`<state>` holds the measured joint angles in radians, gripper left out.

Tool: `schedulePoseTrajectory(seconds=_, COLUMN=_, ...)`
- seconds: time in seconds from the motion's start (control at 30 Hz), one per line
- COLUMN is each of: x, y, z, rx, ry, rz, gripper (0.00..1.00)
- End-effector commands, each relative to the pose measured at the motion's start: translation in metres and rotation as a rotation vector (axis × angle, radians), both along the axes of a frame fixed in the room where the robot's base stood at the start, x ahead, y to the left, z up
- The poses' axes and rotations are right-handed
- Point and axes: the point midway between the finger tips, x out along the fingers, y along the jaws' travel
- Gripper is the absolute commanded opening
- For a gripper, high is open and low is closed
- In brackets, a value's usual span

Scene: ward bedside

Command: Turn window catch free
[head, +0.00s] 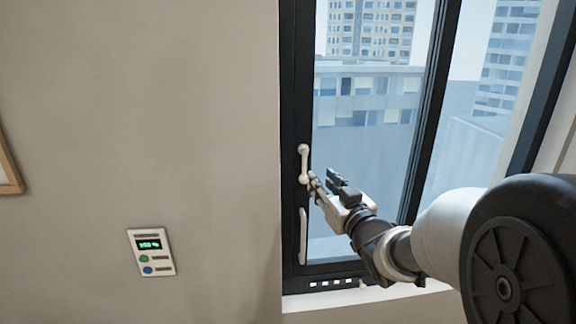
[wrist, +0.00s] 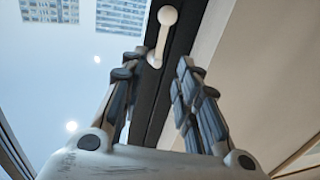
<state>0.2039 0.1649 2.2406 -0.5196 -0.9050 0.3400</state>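The window catch (head: 303,163) is a small pale lever with a round knob at its upper end, on the dark frame at the window's left side. It points roughly up and down. In the wrist view the catch (wrist: 162,38) shows ahead of the fingers, its lower end seen in the gap between the fingertips. My gripper (head: 324,180) is just right of the catch's lower end in the head view. In the wrist view my gripper (wrist: 155,70) is open, with nothing seen held. I cannot tell whether a finger touches the catch.
A long pale pull handle (head: 303,236) is on the same frame below the catch. A small wall panel (head: 151,252) with a green display is on the wall at lower left. The window sill (head: 345,298) runs below the window. The wall left of the frame is mostly bare.

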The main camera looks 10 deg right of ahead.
Motion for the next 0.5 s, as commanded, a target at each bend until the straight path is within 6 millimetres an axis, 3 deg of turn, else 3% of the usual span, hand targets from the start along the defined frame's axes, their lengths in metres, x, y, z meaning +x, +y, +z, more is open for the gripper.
schedulePoseTrajectory(seconds=0.3, x=0.068, y=0.014, z=0.0, rx=0.0, ry=0.001, rz=0.001, gripper=0.29)
schedulePoseTrajectory(seconds=0.5, x=0.095, y=0.019, z=0.0, rx=0.0, ry=0.001, rz=-0.001, gripper=0.29)
